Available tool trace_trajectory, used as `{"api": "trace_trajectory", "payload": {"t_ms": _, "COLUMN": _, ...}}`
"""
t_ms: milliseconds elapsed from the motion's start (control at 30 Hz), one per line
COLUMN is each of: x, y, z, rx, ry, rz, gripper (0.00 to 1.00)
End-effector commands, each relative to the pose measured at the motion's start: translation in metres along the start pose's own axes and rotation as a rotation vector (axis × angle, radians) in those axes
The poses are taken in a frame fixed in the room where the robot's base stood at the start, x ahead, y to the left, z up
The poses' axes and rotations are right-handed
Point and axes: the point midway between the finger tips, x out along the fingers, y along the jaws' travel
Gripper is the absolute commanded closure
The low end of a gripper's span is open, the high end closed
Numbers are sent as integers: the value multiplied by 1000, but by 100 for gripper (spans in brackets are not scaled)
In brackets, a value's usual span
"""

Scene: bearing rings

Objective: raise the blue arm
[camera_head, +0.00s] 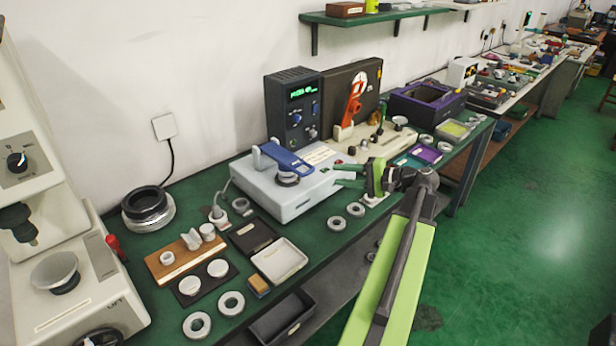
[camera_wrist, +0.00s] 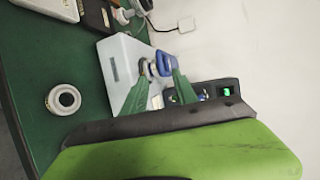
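The blue arm (camera_head: 287,158) sits on top of a pale grey box (camera_head: 300,203) on the green bench. It lies low and nearly flat, hinged at a grey bracket at its left end. A round grey part (camera_head: 288,179) sits just below its front side. My gripper (camera_head: 338,175) is open and empty at the right of the box, with its green fingers pointing left toward the blue arm. In the wrist view, the blue arm (camera_wrist: 166,63) shows beyond and between the fingertips (camera_wrist: 160,76). I see no contact.
A dark control unit (camera_head: 292,105) with a green display stands behind the box. An orange lever (camera_head: 354,100) stands on a beige base at the right. Two loose rings (camera_head: 337,223) lie before the box. A white tray (camera_head: 279,261) lies at front left.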

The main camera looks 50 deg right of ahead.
Motion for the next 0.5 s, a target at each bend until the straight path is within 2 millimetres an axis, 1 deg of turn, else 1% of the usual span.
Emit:
{"api": "trace_trajectory", "payload": {"t_ms": 33, "x": 15, "y": 3, "z": 1, "rx": -1, "ry": -5, "rz": 0, "gripper": 66}}
{"api": "trace_trajectory", "payload": {"t_ms": 100, "x": 32, "y": 3, "z": 1, "rx": -2, "ry": -5, "rz": 1, "gripper": 66}}
{"api": "trace_trajectory", "payload": {"t_ms": 300, "x": 80, "y": 3, "z": 0, "rx": -1, "ry": -2, "rz": 1, "gripper": 66}}
{"api": "trace_trajectory", "payload": {"t_ms": 400, "x": 97, "y": 2, "z": 0, "rx": -1, "ry": -1, "rz": 1, "gripper": 66}}
{"api": "trace_trajectory", "payload": {"t_ms": 500, "x": 109, "y": 2, "z": 0, "rx": -1, "ry": -1, "rz": 1, "gripper": 66}}
